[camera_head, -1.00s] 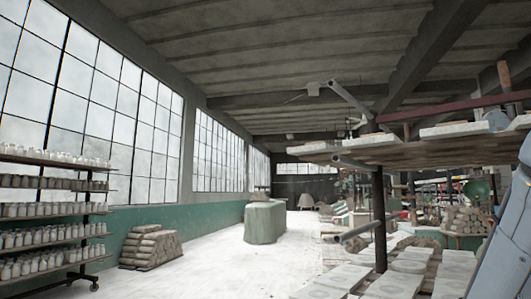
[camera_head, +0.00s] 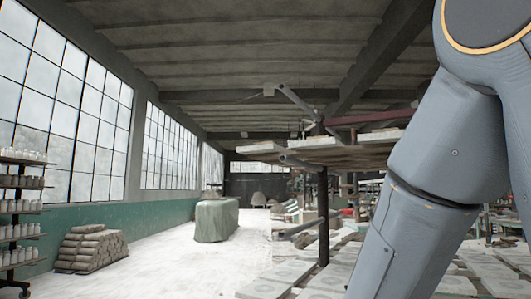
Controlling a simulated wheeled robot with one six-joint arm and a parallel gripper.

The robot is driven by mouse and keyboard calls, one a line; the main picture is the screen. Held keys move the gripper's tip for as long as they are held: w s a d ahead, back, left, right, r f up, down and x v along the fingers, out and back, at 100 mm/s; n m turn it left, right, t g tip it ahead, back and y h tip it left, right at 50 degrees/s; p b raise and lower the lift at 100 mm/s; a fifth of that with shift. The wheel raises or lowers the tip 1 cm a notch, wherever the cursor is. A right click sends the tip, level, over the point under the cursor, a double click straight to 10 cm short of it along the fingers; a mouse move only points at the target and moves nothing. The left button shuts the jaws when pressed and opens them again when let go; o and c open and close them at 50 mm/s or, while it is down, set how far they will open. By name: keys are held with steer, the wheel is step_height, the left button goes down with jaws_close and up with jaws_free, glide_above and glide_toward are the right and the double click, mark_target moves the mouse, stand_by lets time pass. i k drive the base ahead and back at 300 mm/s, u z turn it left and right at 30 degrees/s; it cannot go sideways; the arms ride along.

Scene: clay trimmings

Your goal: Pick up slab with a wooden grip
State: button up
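A shelf board (camera_head: 345,157) on the right carries pale flat slabs (camera_head: 318,142). Another pale slab (camera_head: 383,137) lies farther right on it, partly behind my arm. No wooden grip shows on any slab now. More pale slabs (camera_head: 262,288) lie on the lower level. My grey arm crosses the right side and hides much of the shelf there. My gripper is outside the view.
A dark post (camera_head: 323,215) and pipe ends stand at the shelf's near edge. A covered block (camera_head: 216,220) stands mid-floor, stacked sacks (camera_head: 91,249) lie by the left wall, and a jar rack (camera_head: 18,215) stands far left. The pale floor (camera_head: 165,265) between is clear.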

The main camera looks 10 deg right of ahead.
mark_target(270, 147)
steer(key=z, duration=0.15)
steer(key=k, duration=0.4)
steer(key=u, duration=0.9)
steer(key=i, duration=1.35)
steer(key=z, duration=0.55)
